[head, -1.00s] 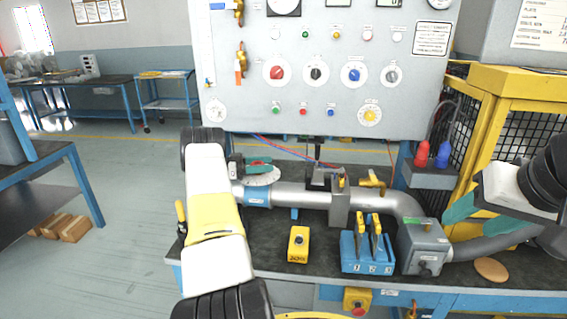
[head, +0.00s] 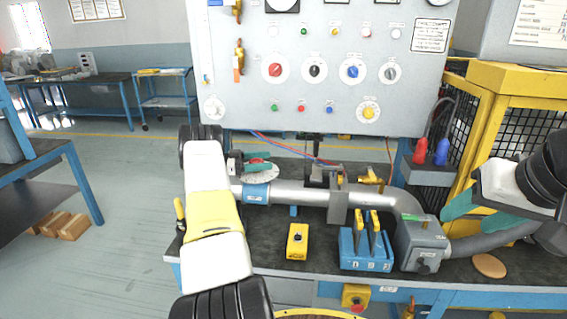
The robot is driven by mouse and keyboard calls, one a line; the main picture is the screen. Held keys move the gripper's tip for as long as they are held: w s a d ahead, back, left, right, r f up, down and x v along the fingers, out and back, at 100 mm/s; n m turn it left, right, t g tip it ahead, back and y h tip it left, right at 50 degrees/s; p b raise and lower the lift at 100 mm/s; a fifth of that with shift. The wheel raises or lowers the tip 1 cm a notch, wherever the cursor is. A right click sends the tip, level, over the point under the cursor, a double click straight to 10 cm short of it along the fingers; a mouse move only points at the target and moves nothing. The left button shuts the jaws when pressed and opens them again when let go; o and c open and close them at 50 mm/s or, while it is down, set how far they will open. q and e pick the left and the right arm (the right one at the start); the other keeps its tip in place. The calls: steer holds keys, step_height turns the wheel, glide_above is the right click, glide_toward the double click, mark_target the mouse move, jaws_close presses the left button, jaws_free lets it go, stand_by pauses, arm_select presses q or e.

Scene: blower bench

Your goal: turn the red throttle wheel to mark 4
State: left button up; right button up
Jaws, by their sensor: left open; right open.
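The red throttle wheel (head: 257,160) shows only as a small red patch above a white round dial plate (head: 266,174) on the grey pipe, at the left of the bench. The fingers hide much of the wheel, and the dial marks are too small to read. My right gripper (head: 458,206) is open and empty at the right, above the bench near the grey box.
A yellow box (head: 298,241) and a blue lever block (head: 366,250) stand on the bench front. A grey pipe (head: 300,193) runs across behind them. The control panel (head: 320,100) rises at the back; a yellow cage (head: 510,82) stands right. Floor at left is open.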

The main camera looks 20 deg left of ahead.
arm_select(q)
steer(key=r, duration=0.2)
steer(key=s+r, duration=0.1)
steer(key=shift+d+r, duration=0.15)
steer(key=shift+d, duration=0.15)
steer(key=s+d+r, duration=0.1)
steer(key=s+d, duration=0.6)
steer(key=s, duration=0.6)
steer(key=shift+d, duration=0.2)
steer(key=shift+r, duration=0.1)
